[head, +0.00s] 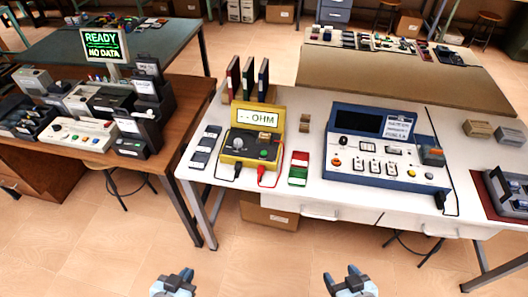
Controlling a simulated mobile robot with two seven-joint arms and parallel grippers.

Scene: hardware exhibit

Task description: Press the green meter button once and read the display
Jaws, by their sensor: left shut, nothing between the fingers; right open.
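The yellow meter (240,152) stands on the white table, left of its middle. Its upright display (255,118) reads "--OHM". The green button (264,154) is on the right of the meter's dark front panel, with a grey knob (238,144) to its left. A black and a red lead come out at the meter's front. My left gripper (176,277) is shut and empty, low in the view over the floor, in front of the table and apart from the meter. My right gripper (347,276) is open and empty, also low over the floor, to the right.
A blue instrument panel (385,160) stands right of the meter. Red and green blocks (299,168) lie between them. Dark small devices (205,146) lie left of the meter. A sign (104,45) on the left reads "READY NO DATA". The floor before the table is clear.

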